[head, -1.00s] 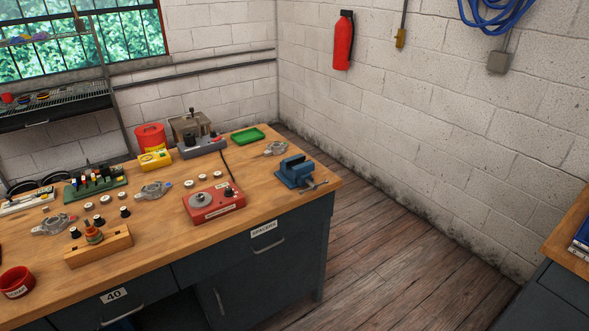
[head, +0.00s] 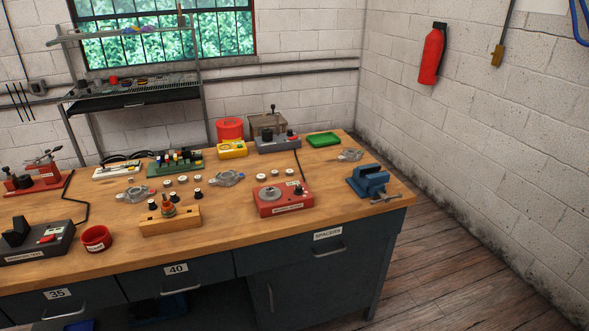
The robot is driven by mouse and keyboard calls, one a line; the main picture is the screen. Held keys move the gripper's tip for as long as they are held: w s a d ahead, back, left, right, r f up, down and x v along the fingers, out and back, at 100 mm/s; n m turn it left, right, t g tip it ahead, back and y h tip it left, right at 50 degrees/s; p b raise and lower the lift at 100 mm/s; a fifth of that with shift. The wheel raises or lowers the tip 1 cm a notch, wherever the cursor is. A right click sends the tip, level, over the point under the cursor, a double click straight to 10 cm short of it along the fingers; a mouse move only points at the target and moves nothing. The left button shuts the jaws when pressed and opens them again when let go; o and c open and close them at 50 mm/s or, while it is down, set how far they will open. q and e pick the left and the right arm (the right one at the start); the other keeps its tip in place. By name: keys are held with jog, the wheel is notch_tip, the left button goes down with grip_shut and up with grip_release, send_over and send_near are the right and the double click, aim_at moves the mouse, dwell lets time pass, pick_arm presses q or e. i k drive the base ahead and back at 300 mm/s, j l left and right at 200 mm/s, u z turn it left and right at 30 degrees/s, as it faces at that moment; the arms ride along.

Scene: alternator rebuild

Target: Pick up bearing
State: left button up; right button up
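Several small round pale pieces that look like bearings or spacers stand on the wooden workbench (head: 225,232). One group, with a piece at its middle (head: 182,179), stands behind the wooden block; another group (head: 275,173) stands behind the red box-shaped device. They are too small to tell which are bearings. Grey metal alternator housings lie nearby, at the left (head: 132,195), middle (head: 228,179) and back right (head: 350,155). Neither of my grippers shows in the head view.
A wooden block with a rotor-like part (head: 170,222), a red device (head: 282,199), a blue vise (head: 368,182) and a red bowl (head: 96,239) stand on the bench. A green tray (head: 323,139) lies at the back right. Floor is clear right of the bench.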

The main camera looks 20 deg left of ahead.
aim_at(270, 190)
jog(key=i+u, duration=0.3)
jog(key=i, duration=0.15)
jog(key=i+u, duration=0.25)
jog(key=i, duration=0.25)
jog(key=i+l+u, duration=0.3)
jog(key=i, duration=0.15)
jog(key=i+l+u, duration=0.25)
jog(key=i, duration=0.2)
jog(key=k+j+u, duration=0.1)
jog(key=j+u, duration=0.15)
jog(key=j, duration=0.25)
jog(key=j+u, duration=0.3)
jog(key=j, duration=0.2)
